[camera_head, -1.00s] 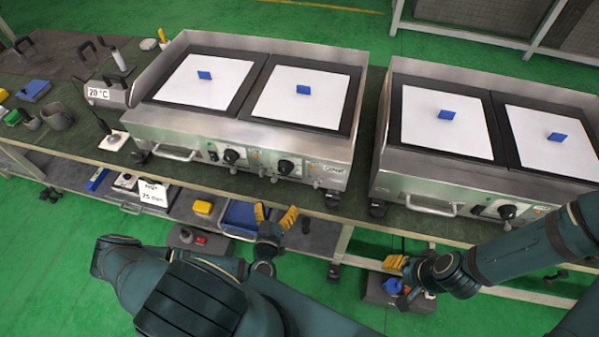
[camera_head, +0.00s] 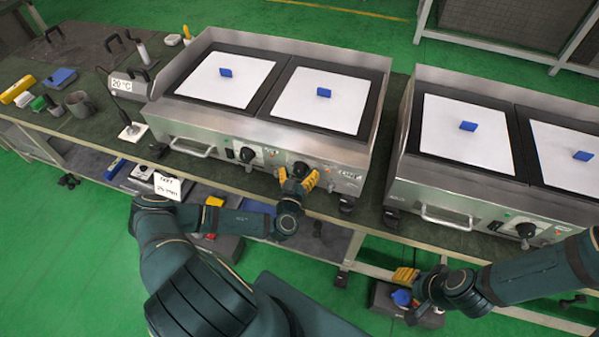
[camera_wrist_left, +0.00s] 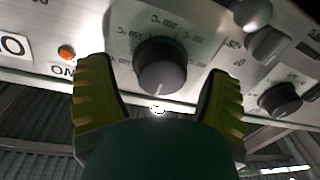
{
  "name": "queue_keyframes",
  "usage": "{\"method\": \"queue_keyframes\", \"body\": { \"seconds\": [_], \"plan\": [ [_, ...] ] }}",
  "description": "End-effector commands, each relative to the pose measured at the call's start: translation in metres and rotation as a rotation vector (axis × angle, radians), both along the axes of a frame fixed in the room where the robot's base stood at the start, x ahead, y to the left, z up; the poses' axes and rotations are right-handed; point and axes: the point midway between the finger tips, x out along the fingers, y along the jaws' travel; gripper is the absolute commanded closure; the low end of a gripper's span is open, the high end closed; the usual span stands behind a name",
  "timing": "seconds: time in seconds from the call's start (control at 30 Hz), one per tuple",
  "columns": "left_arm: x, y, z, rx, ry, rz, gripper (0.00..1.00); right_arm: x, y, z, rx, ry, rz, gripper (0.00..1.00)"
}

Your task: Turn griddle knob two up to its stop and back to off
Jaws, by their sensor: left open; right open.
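The left griddle (camera_head: 240,135) has two dark knobs on its front panel. Its left knob (camera_head: 247,155) is uncovered; its right knob (camera_head: 300,170) is partly behind my left gripper. My left gripper (camera_head: 297,178) is open, its yellow fingers pointing at the panel. In the left wrist view a dark round knob (camera_wrist_left: 162,68) shows between the spread fingers, one at each side, with gaps visible. A light mark is at the knob's lower edge in that picture. My right gripper (camera_head: 405,284) is open, low at the right, away from the griddles.
A second griddle (camera_head: 440,190) stands to the right, with a knob (camera_head: 525,230) on its front. Blue blocks lie on the white plates. A bar handle (camera_head: 193,150) juts from the left griddle's front. A lower shelf (camera_head: 325,240) with boxes runs under the bench.

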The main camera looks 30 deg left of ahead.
Motion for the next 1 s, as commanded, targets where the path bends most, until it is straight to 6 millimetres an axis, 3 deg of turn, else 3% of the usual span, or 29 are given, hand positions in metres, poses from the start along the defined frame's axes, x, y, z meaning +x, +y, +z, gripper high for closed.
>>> {"method": "queue_keyframes", "body": {
  "seconds": [0.33,0.5,0.53,1.0],
  "plan": [
    [0.0026,0.0011,0.0001,0.000,0.000,0.000,0.23,-0.0002,0.0001,-0.0001,0.000,0.001,0.000,0.53],
    [0.0024,0.0009,0.0000,0.001,0.001,0.000,0.83,-0.0002,0.0000,-0.0001,0.000,0.000,0.000,0.53],
    [0.0024,0.0009,0.0000,0.000,0.001,0.000,0.90,-0.0002,0.0001,-0.0001,0.000,0.000,0.000,0.53],
    [0.0027,0.0004,0.0011,0.086,0.022,-0.001,0.90,0.0019,-0.0004,0.0080,-0.001,-0.004,-0.004,0.53]
  ]
}}
